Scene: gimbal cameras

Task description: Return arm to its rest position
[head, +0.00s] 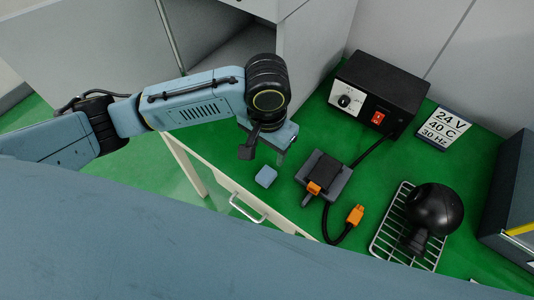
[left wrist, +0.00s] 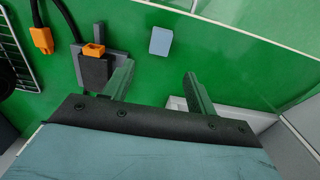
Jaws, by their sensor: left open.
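My left arm reaches in from the left in the head view and bends down at a black wrist joint. My left gripper (head: 268,148) hangs over the left part of the green table, close to a small blue block (head: 265,176). In the left wrist view the two fingers of the gripper (left wrist: 156,88) are spread apart with nothing between them. The blue block (left wrist: 161,41) lies on the green surface beyond the fingertips, apart from them. My right gripper does not show.
A black dock (head: 324,175) with an orange connector sits right of the gripper. A black power supply (head: 378,92) and a sign (head: 443,128) stand behind. A black round device (head: 434,209) rests on a wire rack (head: 379,245). A grey cabinet (head: 313,45) rises behind my arm.

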